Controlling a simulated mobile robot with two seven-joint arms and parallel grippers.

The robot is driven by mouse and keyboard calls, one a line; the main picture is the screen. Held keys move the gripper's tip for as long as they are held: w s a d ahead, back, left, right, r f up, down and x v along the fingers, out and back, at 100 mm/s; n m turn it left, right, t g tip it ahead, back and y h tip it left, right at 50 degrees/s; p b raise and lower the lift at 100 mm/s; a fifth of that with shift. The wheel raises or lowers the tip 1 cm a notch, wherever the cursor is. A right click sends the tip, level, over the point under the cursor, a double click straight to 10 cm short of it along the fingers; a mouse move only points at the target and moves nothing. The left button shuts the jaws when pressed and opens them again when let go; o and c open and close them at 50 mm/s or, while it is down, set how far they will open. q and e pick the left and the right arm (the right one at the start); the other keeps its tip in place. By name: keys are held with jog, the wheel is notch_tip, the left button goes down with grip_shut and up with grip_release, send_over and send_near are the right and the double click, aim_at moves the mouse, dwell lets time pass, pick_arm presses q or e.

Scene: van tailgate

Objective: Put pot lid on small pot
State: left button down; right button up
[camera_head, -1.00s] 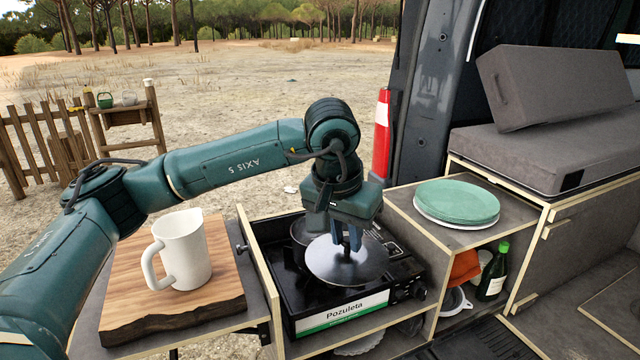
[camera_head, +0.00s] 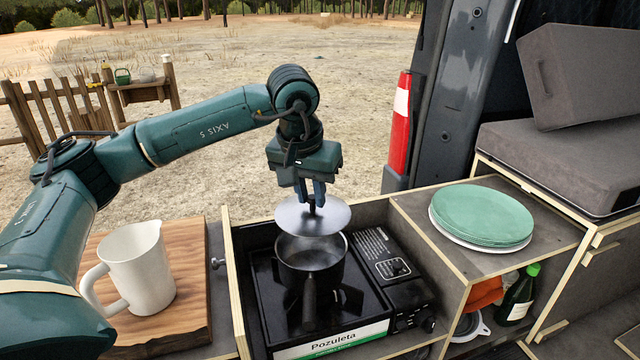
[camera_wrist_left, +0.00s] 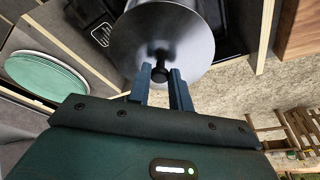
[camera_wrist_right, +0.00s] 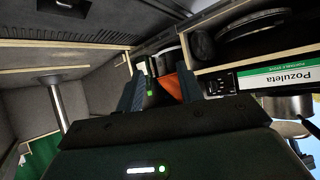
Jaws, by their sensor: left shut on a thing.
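The pot lid (camera_head: 332,220) is a round metal disc with a dark knob, held roughly level in the air. My left gripper (camera_head: 312,196) is shut on the lid's knob, fingers pointing down. In the left wrist view, the knob (camera_wrist_left: 160,73) sits between the fingertips, with the lid (camera_wrist_left: 195,40) beyond. The small pot (camera_head: 325,277) is dark, open-topped, and stands on the stove, handle toward the front. The lid hangs above the pot's back part, apart from it, hiding some of the far rim. My right gripper (camera_wrist_right: 160,78) shows only in its wrist view, open and empty.
The black camping stove (camera_head: 268,310) sits in a compartment with raised wooden walls. A cutting board (camera_head: 190,250) with a white jug (camera_head: 140,268) is at left.

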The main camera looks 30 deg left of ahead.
aim_at(307, 216)
pick_arm(q)
jog(key=shift+s+f+b, duration=0.3)
jog(key=shift+s+f, duration=0.05)
jog(key=shift+f+b, duration=0.3)
jog(key=shift+f, duration=0.45)
jog(key=shift+s+b+x, duration=0.2)
jog(key=shift+b+x, duration=0.65)
jog(key=shift+x, duration=0.1)
jog(key=shift+s+b+x, duration=0.2)
jog(key=shift+b+x, duration=0.6)
jog(key=shift+x, duration=0.1)
pick_arm(e)
jog(key=shift+s+a+f+y, duration=0.2)
jog(key=shift+a+f, duration=0.15)
jog(key=shift+f, duration=0.1)
jog(key=shift+s+a+f+y, duration=0.15)
jog(key=shift+a+f+y, duration=0.05)
jog(key=shift+a+f, duration=0.2)
pick_arm(q)
jog(key=shift+f, duration=0.1)
jog(key=shift+s, duration=0.2)
pick_arm(e)
jog(key=shift+w, duration=0.1)
pick_arm(q)
jog(key=shift+f+b, duration=0.25)
jog(key=shift+b, duration=0.05)
pick_arm(e)
jog(key=shift+d+f, duration=0.1)
jog(key=shift+f, duration=0.3)
